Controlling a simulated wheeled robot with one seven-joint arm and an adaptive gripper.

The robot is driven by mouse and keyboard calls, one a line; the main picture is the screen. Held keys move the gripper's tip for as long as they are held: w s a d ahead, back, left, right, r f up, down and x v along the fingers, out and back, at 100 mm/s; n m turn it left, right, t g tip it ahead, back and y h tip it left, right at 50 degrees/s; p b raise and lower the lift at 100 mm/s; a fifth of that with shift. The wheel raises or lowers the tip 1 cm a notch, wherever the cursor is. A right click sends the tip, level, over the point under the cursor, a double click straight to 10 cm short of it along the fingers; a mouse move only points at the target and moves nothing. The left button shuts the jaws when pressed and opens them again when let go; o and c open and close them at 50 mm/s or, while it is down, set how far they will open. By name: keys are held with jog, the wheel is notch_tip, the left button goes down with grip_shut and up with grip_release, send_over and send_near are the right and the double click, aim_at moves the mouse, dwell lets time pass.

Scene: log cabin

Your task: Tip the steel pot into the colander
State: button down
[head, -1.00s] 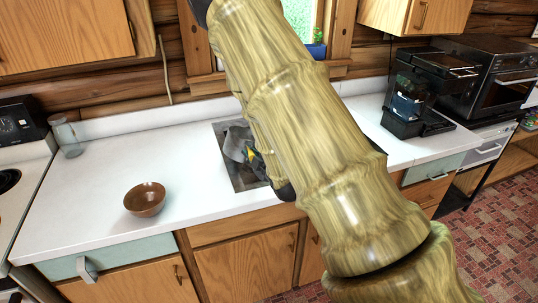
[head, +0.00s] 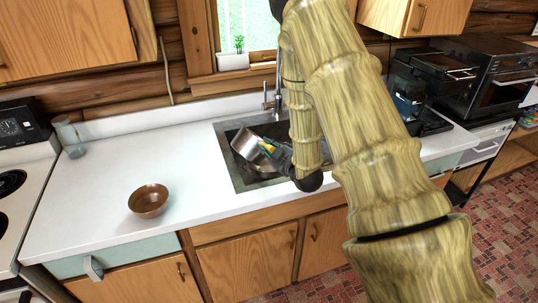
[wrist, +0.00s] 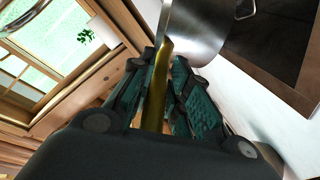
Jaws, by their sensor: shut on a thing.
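The steel pot (head: 247,146) is tilted over the sink in the head view, and its shiny wall fills the top middle of the wrist view (wrist: 205,28). My gripper (head: 277,154) is to the right of the pot, shut on its brass-coloured handle (wrist: 155,85), which runs between the dark green finger pads in the wrist view. I cannot make out a colander; the pot and my arm cover part of the sink. What is inside the pot is hidden.
The dark sink (head: 243,184) is set into the white counter (head: 100,185). A faucet (head: 266,97) stands behind it. A brown bowl (head: 149,200) sits on the counter to the left, with clear room around it. A glass jar (head: 70,136) stands by the stove.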

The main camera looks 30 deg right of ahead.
jog(key=shift+d+m+y+p, duration=1)
jog(key=shift+d+m+p, duration=0.9)
jog(key=shift+d+m, duration=3.15)
jog(key=shift+a+f+n+h+b, duration=0.1)
jog(key=shift+a+n+h+b, duration=0.4)
jog(key=shift+a+n+b, duration=1.6)
jog(key=shift+a+n+h+b, duration=0.5)
jog(key=shift+a+n+b, duration=0.15)
jog(key=shift+a+n, duration=2.85)
jog(key=a+f+n+t+h+b, duration=0.1)
jog(key=a+n+b, duration=0.6)
jog(key=a, duration=0.4)
jog(key=shift+s+f+h+b, duration=0.15)
jog(key=shift+f+h+b, duration=0.2)
jog(key=shift+b, duration=0.55)
